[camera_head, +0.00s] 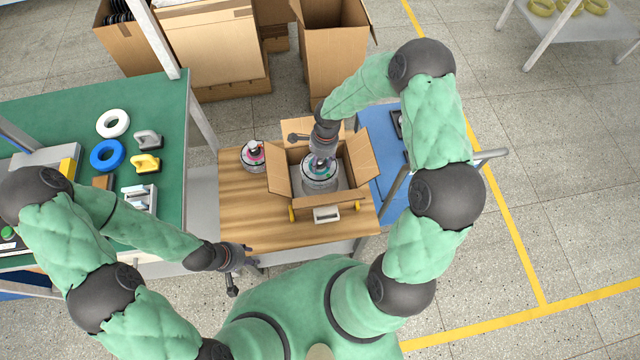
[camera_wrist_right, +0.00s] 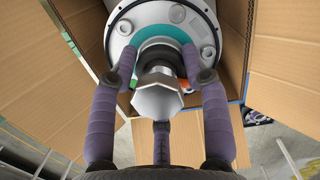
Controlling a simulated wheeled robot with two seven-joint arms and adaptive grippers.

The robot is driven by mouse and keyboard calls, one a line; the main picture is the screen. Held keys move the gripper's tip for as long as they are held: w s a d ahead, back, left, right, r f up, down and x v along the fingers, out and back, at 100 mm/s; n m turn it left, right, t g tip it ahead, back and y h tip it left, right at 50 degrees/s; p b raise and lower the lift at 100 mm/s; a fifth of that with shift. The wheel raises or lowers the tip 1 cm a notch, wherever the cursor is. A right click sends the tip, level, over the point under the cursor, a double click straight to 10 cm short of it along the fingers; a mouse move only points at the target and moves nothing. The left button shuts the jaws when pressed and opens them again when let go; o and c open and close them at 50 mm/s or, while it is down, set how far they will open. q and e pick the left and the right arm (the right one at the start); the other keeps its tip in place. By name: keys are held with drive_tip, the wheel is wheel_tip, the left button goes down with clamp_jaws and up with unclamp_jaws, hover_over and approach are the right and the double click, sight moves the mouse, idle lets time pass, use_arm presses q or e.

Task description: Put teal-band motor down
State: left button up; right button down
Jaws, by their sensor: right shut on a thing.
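The teal-band motor (camera_head: 318,180) is a silver round hub motor with a teal ring, inside the open cardboard box (camera_head: 277,177) on the wooden table. In the right wrist view the motor (camera_wrist_right: 207,38) shows its silver flange, teal ring and metal shaft end. My right gripper (camera_head: 321,158) reaches down into the box from above; its fingers (camera_wrist_right: 160,75) are closed around the motor's shaft. Whether the motor touches the box floor cannot be told. My left gripper (camera_head: 246,262) is empty, low at the table's front left edge; its finger opening is unclear.
Another motor with a pink band (camera_head: 253,155) stands left of the box. A small whitish block (camera_head: 326,214) is in front of the box, near yellow pieces. A green workbench (camera_head: 70,115) with rings and clamps is at left; a blue surface (camera_head: 385,165) is at right.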

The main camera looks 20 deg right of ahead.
sight(321, 174)
drive_tip(key=shift+d+m, duration=0.1)
drive_tip(key=shift+m, duration=0.3)
drive_tip(key=shift+f, duration=0.3)
drive_tip(key=shift+f+b, duration=1.1)
drive_tip(key=shift+f, duration=3.7)
drive_tip(key=shift+f, duration=0.1)
drive_tip(key=c, duration=0.6)
unclamp_jaws()
drive_tip(key=shift+s, duration=0.1)
drive_tip(key=shift+r, duration=0.2)
drive_tip(key=r+p, duration=0.1)
drive_tip(key=r, duration=0.3)
drive_tip(key=d+r+p, duration=0.1)
drive_tip(key=r, duration=0.2)
drive_tip(key=r+p, duration=0.1)
drive_tip(key=r, duration=0.3)
drive_tip(key=shift+d+r, duration=0.2)
drive_tip(key=shift+r, duration=0.15)
